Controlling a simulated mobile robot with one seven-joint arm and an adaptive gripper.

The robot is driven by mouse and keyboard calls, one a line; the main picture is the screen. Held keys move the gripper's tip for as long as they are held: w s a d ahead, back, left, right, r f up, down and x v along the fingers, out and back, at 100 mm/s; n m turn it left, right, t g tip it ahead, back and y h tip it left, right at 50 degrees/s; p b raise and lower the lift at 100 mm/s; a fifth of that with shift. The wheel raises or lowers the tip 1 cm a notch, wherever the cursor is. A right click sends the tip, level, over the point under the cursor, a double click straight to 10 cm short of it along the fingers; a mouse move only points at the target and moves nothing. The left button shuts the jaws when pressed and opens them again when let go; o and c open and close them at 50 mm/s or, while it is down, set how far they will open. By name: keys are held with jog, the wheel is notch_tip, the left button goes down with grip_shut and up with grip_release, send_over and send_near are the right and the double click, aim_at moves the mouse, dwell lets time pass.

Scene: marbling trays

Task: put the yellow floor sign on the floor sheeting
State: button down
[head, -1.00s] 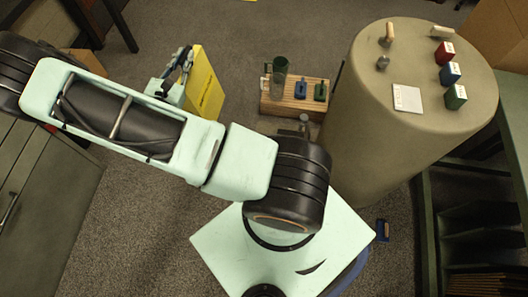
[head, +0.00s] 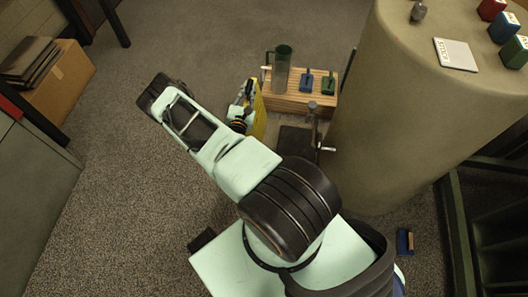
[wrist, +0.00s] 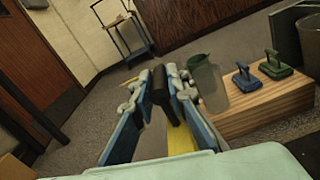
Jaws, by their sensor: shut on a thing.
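The yellow floor sign (head: 260,116) is upright in the head view, largely hidden behind my arm. My gripper (head: 241,110) is shut on it, left of the wooden box. In the wrist view, the fingers of my gripper (wrist: 162,88) are close together, and part of the yellow sign (wrist: 181,140) shows below and between them. I cannot make out floor sheeting for certain in either view. A dark flat patch (head: 295,143) lies beside the wooden box, partly hidden by my arm.
A large drum-shaped stand (head: 385,120) is at right. A cardboard box (head: 62,82) is at far left. Carpet (head: 190,45) is open behind my gripper. A wheeled cart (wrist: 125,35) stands farther off.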

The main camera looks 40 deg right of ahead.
notch_tip(320, 180, down, 13)
jog(key=d+b, duration=0.1)
jog(key=b, duration=0.4)
jog(key=shift+s+d+f, duration=0.2)
jog(key=shift+s+d, duration=0.05)
jog(key=shift+s, duration=0.2)
jog(key=shift+f, duration=0.1)
jog(key=c, duration=1.9)
grip_release()
